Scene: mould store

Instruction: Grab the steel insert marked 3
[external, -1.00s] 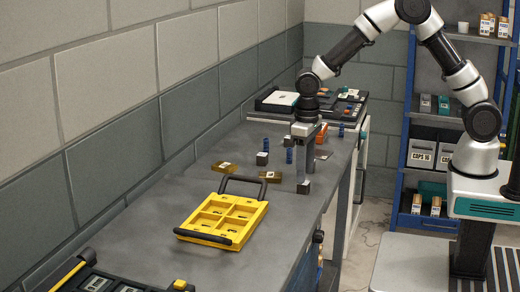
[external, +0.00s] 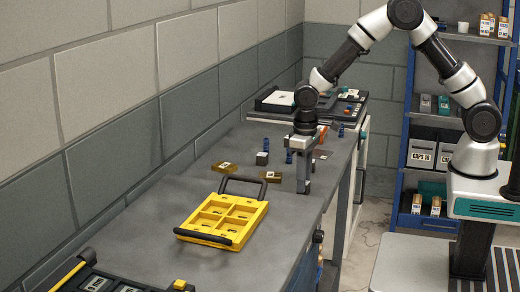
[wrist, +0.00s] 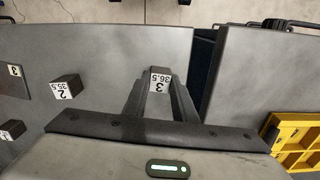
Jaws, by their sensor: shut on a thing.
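The steel insert marked 3 (wrist: 160,82) is a small dark block with a white label reading 3 and 36.5 in the wrist view. My gripper (wrist: 160,90) is shut on it, with one finger on each side. In the external view my gripper (external: 304,187) reaches straight down to the grey bench (external: 255,245), near its right edge; the fingers mostly hide the insert there. Another dark block (wrist: 66,88), labelled 2 and 35.5, stands to the left in the wrist view, apart from the gripper.
A yellow tray (external: 207,238) with compartments and black handles lies nearer on the bench. Brass-coloured blocks (external: 224,167) and (external: 270,177), a dark block (external: 262,158) and blue cylinders (external: 266,144) stand around. A flat plate tagged 3 (wrist: 14,88) lies at the wrist view's left edge.

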